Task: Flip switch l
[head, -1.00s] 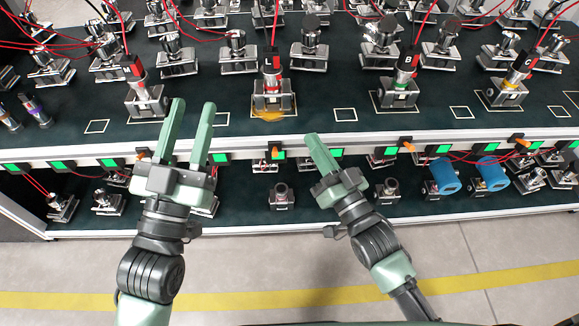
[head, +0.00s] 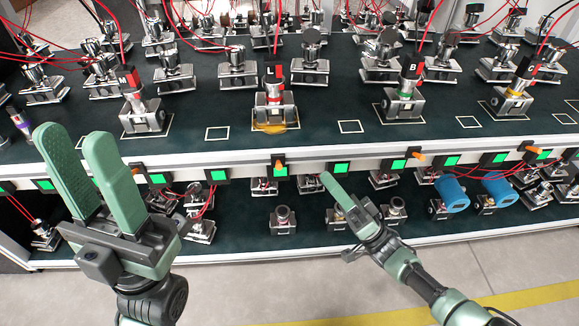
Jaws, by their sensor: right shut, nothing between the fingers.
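The transmitter labelled L (head: 275,95) stands on the upper shelf with a red and black top and an orange-yellow patch under its base. Below it, on the shelf's front rail, is an orange switch (head: 279,163) with a green light under it. My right gripper (head: 325,178) is shut and empty. Its fingertips appear to the right of and slightly below that switch in the picture, apart from it. My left gripper (head: 74,135) is open and empty, with its two fingers pointing up at the far left, in front of the rail.
Other orange switches sit along the rail, below the B transmitter (head: 405,95) and elsewhere. Several green lights line the rail (head: 350,165). The lower shelf holds metal fittings and blue cylinders (head: 452,193). Red wires hang above. The floor in front is clear.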

